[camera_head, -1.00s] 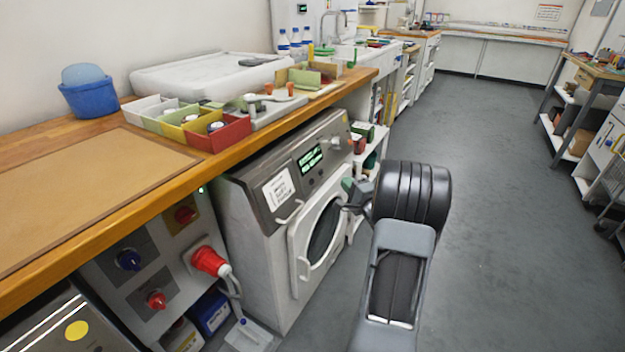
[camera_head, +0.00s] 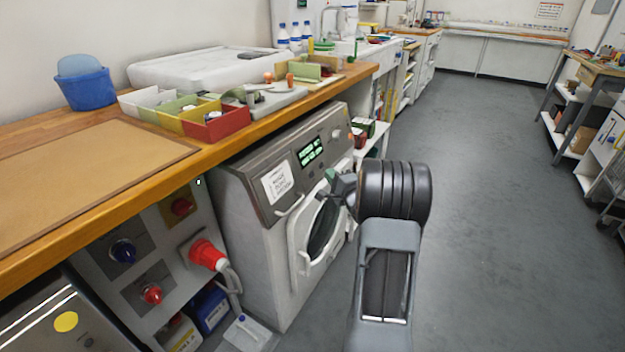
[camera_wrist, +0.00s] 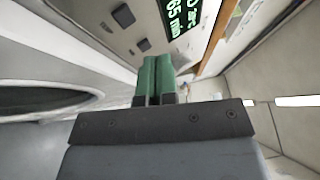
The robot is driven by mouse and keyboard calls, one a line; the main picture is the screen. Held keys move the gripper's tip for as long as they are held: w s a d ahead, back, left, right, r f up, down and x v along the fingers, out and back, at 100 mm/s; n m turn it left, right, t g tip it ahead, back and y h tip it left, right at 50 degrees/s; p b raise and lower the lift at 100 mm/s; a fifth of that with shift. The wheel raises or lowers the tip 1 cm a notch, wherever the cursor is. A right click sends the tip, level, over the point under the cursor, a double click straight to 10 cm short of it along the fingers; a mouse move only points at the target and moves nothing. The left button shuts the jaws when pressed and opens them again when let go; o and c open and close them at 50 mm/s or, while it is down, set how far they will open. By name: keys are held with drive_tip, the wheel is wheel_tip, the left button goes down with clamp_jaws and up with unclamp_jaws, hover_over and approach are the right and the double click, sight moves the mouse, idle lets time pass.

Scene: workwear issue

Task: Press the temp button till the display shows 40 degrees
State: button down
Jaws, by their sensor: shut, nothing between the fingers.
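The washing machine (camera_head: 250,212) stands under the wooden counter, with a grey control panel on its upper front. Its lit display (camera_head: 310,151) shows green text, too small to read in the head view. In the wrist view the display (camera_wrist: 184,18) is partly cut off, and the text seems to include "65 min". Two dark square buttons, one upper (camera_wrist: 123,15) and one lower (camera_wrist: 143,45), sit on the panel beside it; their labels are not readable. My gripper (camera_head: 331,175) is shut and empty, its green fingertips (camera_wrist: 156,62) together in front of the panel, apart from the buttons.
The round door (camera_head: 322,232) of the machine is below my gripper. The counter edge (camera_head: 215,153) overhangs the machine. A red plug (camera_head: 207,254) sticks out at left. The floor (camera_head: 480,200) at right is clear.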

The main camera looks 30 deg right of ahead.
drive_tip(key=shift+w+a+f, duration=0.25)
drive_tip(key=shift+w+a, duration=0.1)
drive_tip(key=shift+w, duration=0.25)
drive_tip(key=shift+w+a+f, duration=0.2)
drive_tip(key=shift+w+a, duration=0.1)
drive_tip(key=shift+w, duration=0.3)
drive_tip(key=shift+w+a, duration=0.1)
drive_tip(key=shift+w, duration=0.1)
idle(1.3)
drive_tip(key=shift+w+a+f, duration=0.1)
drive_tip(key=shift+w, duration=0.05)
drive_tip(key=shift+w+a+f, duration=0.1)
drive_tip(key=shift+w+a, duration=0.05)
drive_tip(key=shift+w, duration=0.15)
idle(0.8)
drive_tip(key=shift+s, duration=0.15)
drive_tip(key=shift+s+d+r+p, duration=0.2)
drive_tip(key=shift+s+d+p, duration=0.15)
drive_tip(key=shift+s, duration=0.15)
idle(0.3)
drive_tip(key=shift+s+d+r+p, duration=0.25)
drive_tip(key=shift+s+d+p, duration=0.1)
drive_tip(key=shift+s, duration=0.35)
drive_tip(key=shift+s+d+r+p, duration=0.3)
drive_tip(key=shift+s+d+p, duration=0.1)
drive_tip(key=shift+s, duration=0.3)
drive_tip(key=shift+s+d+r+p, duration=0.25)
drive_tip(key=shift+s+d+p, duration=0.1)
drive_tip(key=shift+s, duration=0.35)
idle(0.4)
